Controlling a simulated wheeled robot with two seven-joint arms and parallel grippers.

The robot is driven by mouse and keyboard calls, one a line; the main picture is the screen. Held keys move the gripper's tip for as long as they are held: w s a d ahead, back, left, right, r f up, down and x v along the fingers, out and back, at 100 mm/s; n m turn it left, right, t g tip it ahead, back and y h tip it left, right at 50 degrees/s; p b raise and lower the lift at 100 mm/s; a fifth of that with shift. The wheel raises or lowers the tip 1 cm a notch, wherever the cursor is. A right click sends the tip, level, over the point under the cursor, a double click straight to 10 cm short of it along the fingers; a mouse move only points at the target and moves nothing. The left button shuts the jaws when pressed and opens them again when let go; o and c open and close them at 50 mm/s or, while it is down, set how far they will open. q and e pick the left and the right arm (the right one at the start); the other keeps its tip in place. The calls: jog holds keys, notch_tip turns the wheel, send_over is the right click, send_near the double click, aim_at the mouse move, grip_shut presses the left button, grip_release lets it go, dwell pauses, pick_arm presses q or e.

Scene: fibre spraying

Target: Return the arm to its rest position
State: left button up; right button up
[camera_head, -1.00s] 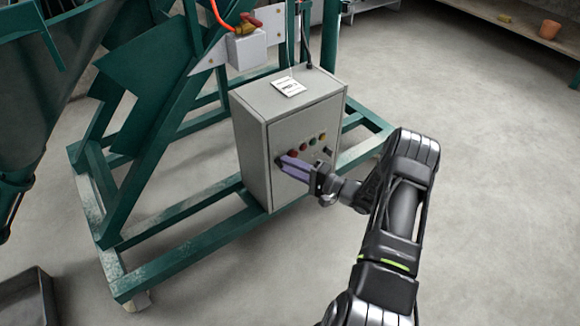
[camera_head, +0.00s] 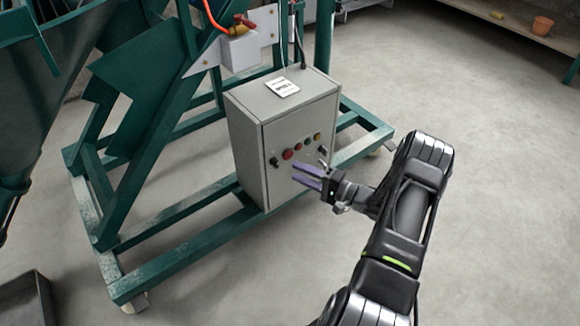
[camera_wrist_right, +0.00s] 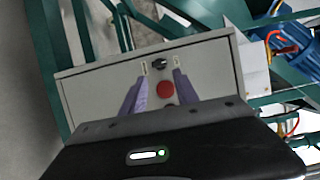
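My right gripper (camera_head: 296,174) is in front of the grey control box (camera_head: 245,150), and its purple fingers are apart with nothing between them. The box front carries a red button (camera_head: 287,154), a black knob (camera_head: 273,162) on the left, and several other small controls. In the right wrist view, the spread fingers (camera_wrist_right: 160,76) point at the box panel (camera_wrist_right: 212,75). The red button (camera_wrist_right: 165,89) and a black knob (camera_wrist_right: 159,63) show between them, beyond the fingers. My left gripper is not in view.
A green steel frame (camera_head: 180,263) stands around and behind the box. A dark tray (camera_head: 22,302) lies at the lower left. A shelf (camera_head: 480,22) with an orange pot (camera_head: 542,26) is at the upper right. The floor to the right is clear.

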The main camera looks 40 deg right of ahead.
jog(key=shift+v, duration=1.15)
